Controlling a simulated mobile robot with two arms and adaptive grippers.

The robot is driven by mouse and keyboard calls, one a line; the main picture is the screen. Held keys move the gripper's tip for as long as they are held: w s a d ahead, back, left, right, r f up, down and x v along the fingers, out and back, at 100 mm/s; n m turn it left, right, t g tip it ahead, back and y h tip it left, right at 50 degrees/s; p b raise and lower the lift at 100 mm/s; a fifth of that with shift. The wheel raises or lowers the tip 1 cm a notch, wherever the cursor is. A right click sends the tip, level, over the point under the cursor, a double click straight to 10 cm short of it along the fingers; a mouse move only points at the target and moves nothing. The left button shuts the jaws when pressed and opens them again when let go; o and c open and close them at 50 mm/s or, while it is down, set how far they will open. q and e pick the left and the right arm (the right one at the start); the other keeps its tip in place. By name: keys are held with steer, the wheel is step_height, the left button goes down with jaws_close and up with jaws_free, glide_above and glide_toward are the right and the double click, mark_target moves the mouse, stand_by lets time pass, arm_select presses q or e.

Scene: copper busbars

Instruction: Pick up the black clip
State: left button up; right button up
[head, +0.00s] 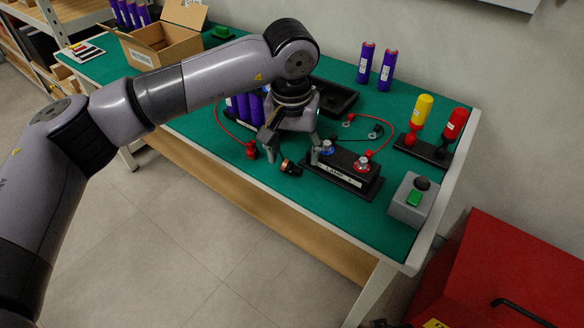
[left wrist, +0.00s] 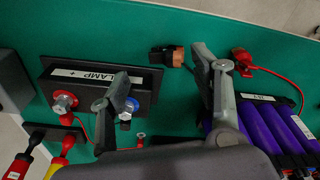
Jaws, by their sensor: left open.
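A small black piece with a copper-coloured end, which I take for the black clip (head: 290,168), lies on the green table top near its front edge. It also shows in the left wrist view (left wrist: 167,56). My left gripper (head: 292,158) points down, its fingers spread either side of the clip; in the left wrist view the fingers (left wrist: 168,63) stand apart with the clip near the gap between their tips. The gripper is open and empty. Whether a finger touches the clip, I cannot tell. My right gripper is not in view.
A black lamp block (head: 345,175) with blue and red terminals stands right of the gripper. A red clip (head: 251,151) on a red wire lies to the left, near purple cells (head: 245,107).

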mark_target(292, 165)
arm_select(q)
steer(key=f, duration=0.4)
steer(key=shift+w+a, duration=0.25)
steer(key=shift+w, duration=0.15)
steer(key=shift+f, duration=0.35)
steer(key=c, duration=0.8)
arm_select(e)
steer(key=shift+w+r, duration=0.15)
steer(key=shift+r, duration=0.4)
arm_select(q)
steer(key=shift+r, duration=0.1)
